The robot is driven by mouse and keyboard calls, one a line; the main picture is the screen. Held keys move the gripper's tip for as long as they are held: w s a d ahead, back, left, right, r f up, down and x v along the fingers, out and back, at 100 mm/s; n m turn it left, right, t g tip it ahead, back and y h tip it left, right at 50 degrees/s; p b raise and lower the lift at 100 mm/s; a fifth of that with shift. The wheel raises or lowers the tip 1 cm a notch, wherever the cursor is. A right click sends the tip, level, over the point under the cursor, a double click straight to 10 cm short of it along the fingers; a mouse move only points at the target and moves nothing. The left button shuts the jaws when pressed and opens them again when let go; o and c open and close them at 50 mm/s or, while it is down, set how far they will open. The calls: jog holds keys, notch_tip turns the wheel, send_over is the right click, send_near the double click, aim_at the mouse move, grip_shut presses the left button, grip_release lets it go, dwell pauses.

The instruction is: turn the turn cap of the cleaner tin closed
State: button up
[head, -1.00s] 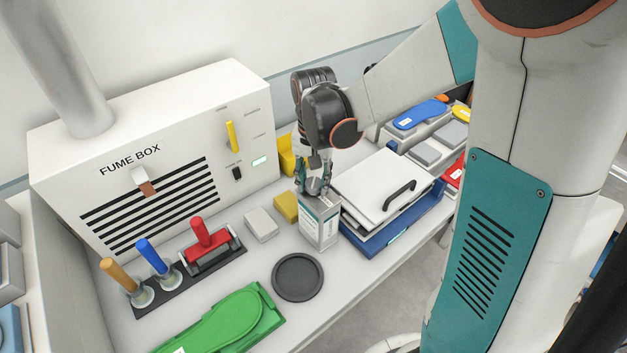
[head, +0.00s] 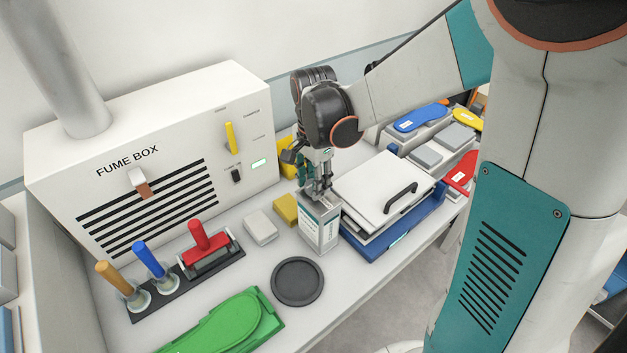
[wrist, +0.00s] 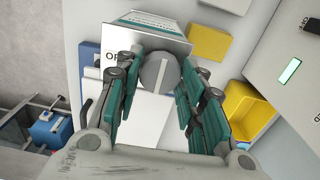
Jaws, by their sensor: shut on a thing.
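The cleaner tin (head: 319,232), white with a grey-green label, stands upright on the bench in the head view. Its top face also shows in the wrist view (wrist: 150,38). The round grey turn cap (wrist: 160,72) has a pale bar across it, which runs nearly up and down in the wrist picture. My gripper (head: 317,192) points down over the tin. In the wrist view its teal fingers (wrist: 156,84) stand on both sides of the cap and are shut on it. Lettering beside the cap is partly hidden by the left finger.
A blue box with a white lid and black handle (head: 383,188) stands close right of the tin. A yellow block (head: 286,208) and a grey block (head: 260,227) lie left. A dark round dish (head: 298,281) lies in front. The fume box (head: 150,165) stands behind left.

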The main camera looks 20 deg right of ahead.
dwell(0.5)
jog(key=o, duration=1.1)
jog(key=shift+r, duration=0.1)
notch_tip(320, 180, up, 12)
jog(key=shift+s+f, duration=0.1)
jog(key=shift+s, duration=0.1)
jog(key=s+f+n+t+b, duration=0.2)
jog(key=s+f+n+b, duration=0.1)
jog(key=s+n, duration=0.1)
jog(key=s+f+n+t+b, duration=0.2)
jog(key=s+f+n+b, duration=0.2)
jog(key=s+n, duration=0.1)
jog(key=s+f+n+t+b, duration=0.3)
jog(key=s+f+n, duration=0.1)
jog(key=s+n, duration=0.1)
jog(key=shift+s+b, duration=0.3)
